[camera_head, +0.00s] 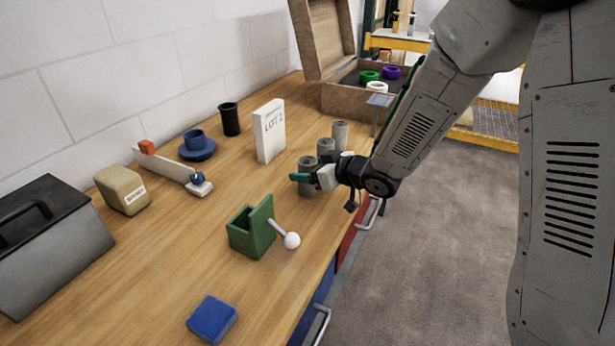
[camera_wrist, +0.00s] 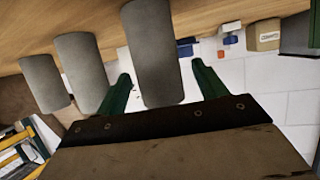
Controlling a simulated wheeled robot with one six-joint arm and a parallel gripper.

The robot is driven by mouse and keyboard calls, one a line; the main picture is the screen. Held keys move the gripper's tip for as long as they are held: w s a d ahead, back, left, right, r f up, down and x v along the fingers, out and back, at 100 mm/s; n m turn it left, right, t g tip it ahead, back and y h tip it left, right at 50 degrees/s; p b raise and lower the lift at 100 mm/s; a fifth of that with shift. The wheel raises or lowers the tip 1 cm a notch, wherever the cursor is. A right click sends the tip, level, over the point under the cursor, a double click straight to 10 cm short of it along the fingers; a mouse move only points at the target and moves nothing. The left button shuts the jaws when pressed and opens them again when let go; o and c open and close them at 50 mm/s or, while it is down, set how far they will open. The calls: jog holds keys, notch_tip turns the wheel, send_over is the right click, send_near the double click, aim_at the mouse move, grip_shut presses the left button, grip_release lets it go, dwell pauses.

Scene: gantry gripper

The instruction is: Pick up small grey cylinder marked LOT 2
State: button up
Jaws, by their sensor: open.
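Three plain grey cylinders stand upright in a row near the table's right edge: the near one (camera_head: 307,187), the middle one (camera_head: 326,146) and the far one (camera_head: 340,132). A white card (camera_head: 270,135) reading LOT 2 stands behind them; I can make out no marking on the cylinders themselves. My gripper (camera_head: 303,178) is open at the near cylinder and partly covers it. In the wrist view, which is upside down, one cylinder (camera_wrist: 153,50) shows between the green fingers (camera_wrist: 161,72), with a gap on each side. The other two cylinders (camera_wrist: 82,72) (camera_wrist: 44,83) are to its left.
A green box with a white-knobbed lever (camera_head: 252,230) and a blue block (camera_head: 211,319) stand nearer. A blue cup on a saucer (camera_head: 197,145), black cup (camera_head: 230,119), tan block (camera_head: 122,190) and toolbox (camera_head: 48,250) line the wall side. An open wooden case (camera_head: 345,100) is beyond.

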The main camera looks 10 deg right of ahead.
jog(key=x, duration=0.2)
jog(key=shift+w+a+f, duration=0.15)
jog(key=shift+w+a, duration=0.1)
jog(key=c, duration=1.4)
